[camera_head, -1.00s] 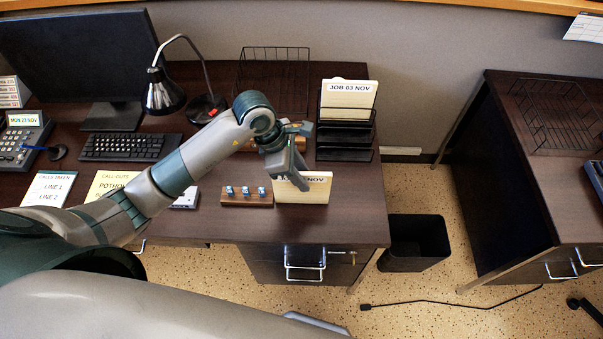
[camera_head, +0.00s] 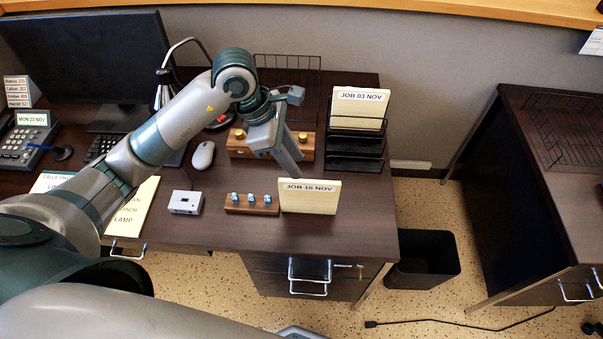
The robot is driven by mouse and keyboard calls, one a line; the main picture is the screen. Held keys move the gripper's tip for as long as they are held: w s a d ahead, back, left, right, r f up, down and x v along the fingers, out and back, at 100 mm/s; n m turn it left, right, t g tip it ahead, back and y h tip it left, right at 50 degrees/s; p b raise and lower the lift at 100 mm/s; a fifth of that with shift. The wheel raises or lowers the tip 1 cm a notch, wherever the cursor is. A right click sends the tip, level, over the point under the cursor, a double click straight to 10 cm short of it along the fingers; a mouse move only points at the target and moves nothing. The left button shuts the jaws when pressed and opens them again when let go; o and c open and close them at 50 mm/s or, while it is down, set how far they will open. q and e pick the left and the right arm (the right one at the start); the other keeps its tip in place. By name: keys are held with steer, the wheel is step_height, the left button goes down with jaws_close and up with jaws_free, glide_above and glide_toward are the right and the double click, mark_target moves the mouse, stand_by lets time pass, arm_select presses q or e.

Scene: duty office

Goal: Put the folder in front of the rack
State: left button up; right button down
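A cream folder labelled JOB 16 NOV (camera_head: 309,198) stands upright on the desk near its front edge, nearer to me than the black rack (camera_head: 354,162) and a little left of it. The rack holds another cream folder, labelled JOB 03 NOV (camera_head: 358,109). My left gripper (camera_head: 291,168) points down just behind and above the top left of the JOB 16 NOV folder. I see no clear grip on the folder; the finger gap is hidden by the viewing angle. My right gripper is not in view.
A wooden block with blue-topped pieces (camera_head: 252,204) stands just left of the folder. A wooden box with brass knobs (camera_head: 237,148) is behind my gripper. A small grey device (camera_head: 186,201) and a mouse (camera_head: 203,155) lie further left. Desk right of the folder is clear.

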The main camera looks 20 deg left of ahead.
arm_select(q)
steer(key=shift+v, duration=1.15)
steer(key=shift+s, duration=0.1)
